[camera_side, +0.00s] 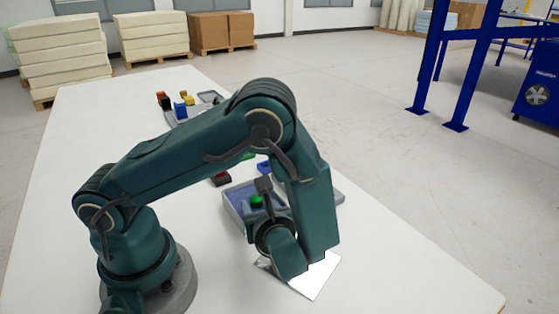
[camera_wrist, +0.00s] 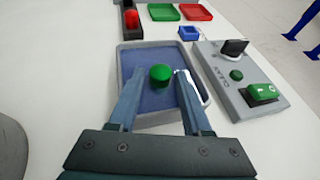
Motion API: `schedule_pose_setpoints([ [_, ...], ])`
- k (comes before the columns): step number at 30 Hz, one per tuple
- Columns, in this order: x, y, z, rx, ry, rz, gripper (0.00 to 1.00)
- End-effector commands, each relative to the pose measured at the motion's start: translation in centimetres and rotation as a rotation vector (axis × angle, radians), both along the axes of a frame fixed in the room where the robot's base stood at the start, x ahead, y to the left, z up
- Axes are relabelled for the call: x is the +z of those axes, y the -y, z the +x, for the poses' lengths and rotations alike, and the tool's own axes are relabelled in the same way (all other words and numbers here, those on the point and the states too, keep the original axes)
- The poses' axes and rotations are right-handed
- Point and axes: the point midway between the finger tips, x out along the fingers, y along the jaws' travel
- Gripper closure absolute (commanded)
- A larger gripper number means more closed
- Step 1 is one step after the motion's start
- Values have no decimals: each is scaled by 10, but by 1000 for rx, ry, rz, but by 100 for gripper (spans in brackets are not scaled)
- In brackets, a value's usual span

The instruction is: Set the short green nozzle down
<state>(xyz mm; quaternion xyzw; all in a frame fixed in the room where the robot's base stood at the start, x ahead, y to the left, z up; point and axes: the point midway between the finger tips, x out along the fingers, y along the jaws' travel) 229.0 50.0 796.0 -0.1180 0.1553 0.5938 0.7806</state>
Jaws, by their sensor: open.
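The short green nozzle (camera_wrist: 160,75) looks like a round green cap, seen from above over the blue floor of a grey-rimmed tray (camera_wrist: 123,60). It also shows in the side view as a small green spot (camera_side: 256,201) over the tray, partly framed by my wrist. My gripper (camera_wrist: 158,82) is open, one finger to each side of the nozzle, with a gap visible on the left. Whether the right finger touches it is hard to tell. The nozzle's lower part is hidden, so its contact with the tray floor is not clear.
A grey panel (camera_wrist: 225,87) marked CLEAN, with a black lever (camera_wrist: 234,47) and green buttons, stands close right of the tray. Beyond are a blue bin (camera_wrist: 188,33), a green tray (camera_wrist: 163,12), a red tray (camera_wrist: 197,12) and a dark holder with a red piece (camera_wrist: 131,19).

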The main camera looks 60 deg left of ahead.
Motion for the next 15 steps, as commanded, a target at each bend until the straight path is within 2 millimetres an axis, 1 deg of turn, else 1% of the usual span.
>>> schedule_pose_setpoints([
  [1, -4, -7, 1, 5, -3, 1, 51],
  [3, -7, -15, 3, 4, -2, 2, 51],
  [6, -9, -21, 5, 3, -1, 0, 51],
  [13, -10, -22, 6, 0, 1, -1, 51],
  [14, -10, -22, 6, 0, 1, -1, 59],
  [15, -10, -22, 6, 0, 1, -1, 74],
])
